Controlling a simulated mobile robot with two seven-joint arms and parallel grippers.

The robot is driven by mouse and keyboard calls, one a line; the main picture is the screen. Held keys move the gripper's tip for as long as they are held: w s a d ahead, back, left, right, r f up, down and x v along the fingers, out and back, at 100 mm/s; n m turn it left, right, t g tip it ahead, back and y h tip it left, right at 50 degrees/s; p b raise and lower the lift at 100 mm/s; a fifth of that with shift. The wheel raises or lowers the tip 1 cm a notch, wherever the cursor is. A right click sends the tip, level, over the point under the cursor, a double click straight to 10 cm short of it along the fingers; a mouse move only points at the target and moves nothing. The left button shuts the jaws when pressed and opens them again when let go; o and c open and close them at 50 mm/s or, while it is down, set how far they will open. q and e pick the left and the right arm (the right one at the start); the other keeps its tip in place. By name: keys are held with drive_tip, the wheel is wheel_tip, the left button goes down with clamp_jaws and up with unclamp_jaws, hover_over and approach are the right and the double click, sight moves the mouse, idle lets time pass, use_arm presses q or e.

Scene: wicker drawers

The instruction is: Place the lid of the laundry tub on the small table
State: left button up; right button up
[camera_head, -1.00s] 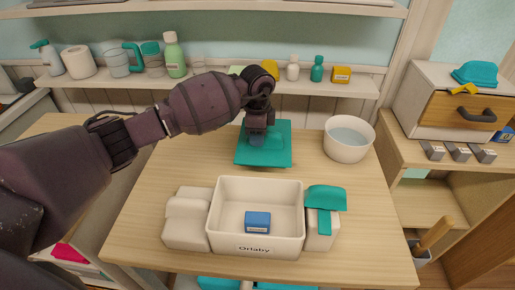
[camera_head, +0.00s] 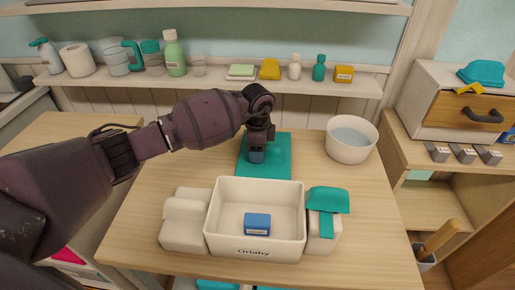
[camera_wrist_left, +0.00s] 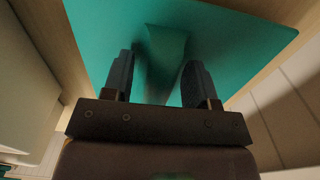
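The teal lid (camera_head: 279,158) lies flat at the back middle of the wooden table (camera_head: 180,170), behind the white laundry tub (camera_head: 230,203), which is labelled "Orlaby". My left gripper (camera_head: 257,155) is over the lid and hides part of it. In the left wrist view the lid (camera_wrist_left: 235,45) fills the upper middle, with a raised teal handle between the two fingers. The left fingers (camera_wrist_left: 160,82) stand apart, with a gap beside the handle on each side. The tub stands open with a blue box (camera_head: 257,222) inside. My right gripper is not in view.
A white bowl (camera_head: 351,138) stands right of the lid. Small cream containers (camera_head: 186,220) and a teal cloth-like piece (camera_head: 328,200) flank the tub. A shelf (camera_head: 220,87) with bottles runs behind. The table's left part is clear.

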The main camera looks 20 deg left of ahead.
use_arm(q)
drive_tip(key=shift+r, duration=0.1)
wheel_tip(320, 180, up, 11)
drive_tip(key=shift+f+p, duration=0.1)
drive_tip(key=shift+p, duration=1.15)
drive_tip(key=shift+r, duration=0.65)
